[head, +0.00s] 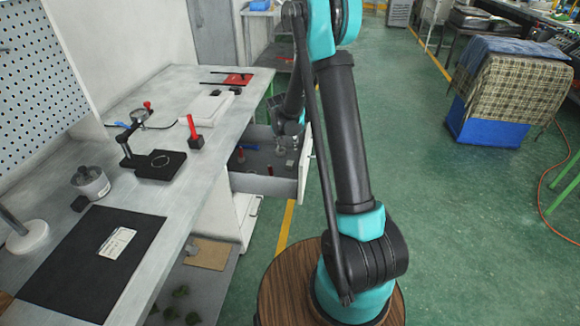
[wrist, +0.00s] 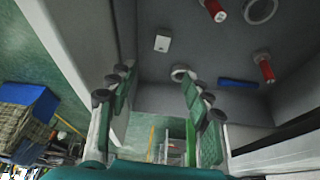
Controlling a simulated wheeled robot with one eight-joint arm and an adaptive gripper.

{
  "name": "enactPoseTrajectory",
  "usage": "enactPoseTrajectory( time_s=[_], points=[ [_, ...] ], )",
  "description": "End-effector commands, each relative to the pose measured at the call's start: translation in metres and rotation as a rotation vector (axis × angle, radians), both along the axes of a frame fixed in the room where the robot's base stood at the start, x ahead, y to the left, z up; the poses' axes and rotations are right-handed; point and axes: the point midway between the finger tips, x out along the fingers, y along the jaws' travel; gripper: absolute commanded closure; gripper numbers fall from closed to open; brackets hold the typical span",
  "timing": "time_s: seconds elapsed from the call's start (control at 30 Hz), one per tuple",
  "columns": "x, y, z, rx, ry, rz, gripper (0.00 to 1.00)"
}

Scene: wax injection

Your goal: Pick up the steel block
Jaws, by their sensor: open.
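A small pale grey block (wrist: 162,43), which looks like the steel block, lies on the floor of the open drawer (head: 262,185) in the wrist view. A small pale thing (head: 290,162) in the drawer in the head view may be the same block. My gripper (wrist: 156,82) is open and empty, its two green-padded fingers spread wide at the drawer. The block shows beyond the fingertips, between their lines and apart from them. In the head view my gripper (head: 288,128) is small and partly hidden by my arm.
Near the block lie a metal ring (wrist: 180,74), a blue bar (wrist: 238,84), and two red-ended tools (wrist: 266,68). Drawer walls bound the space. The workbench (head: 185,95) above holds a magnifier stand (head: 153,163) and a red-handled tool (head: 194,135). Open green floor (head: 440,220) lies right.

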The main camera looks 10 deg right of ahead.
Motion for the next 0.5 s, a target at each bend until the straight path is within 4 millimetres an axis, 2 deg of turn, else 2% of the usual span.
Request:
enactPoseTrajectory(
  time_s=[0.5],
  points=[
    [0.029,-0.013,-0.077,0.000,0.000,0.000,0.50]
  ],
)
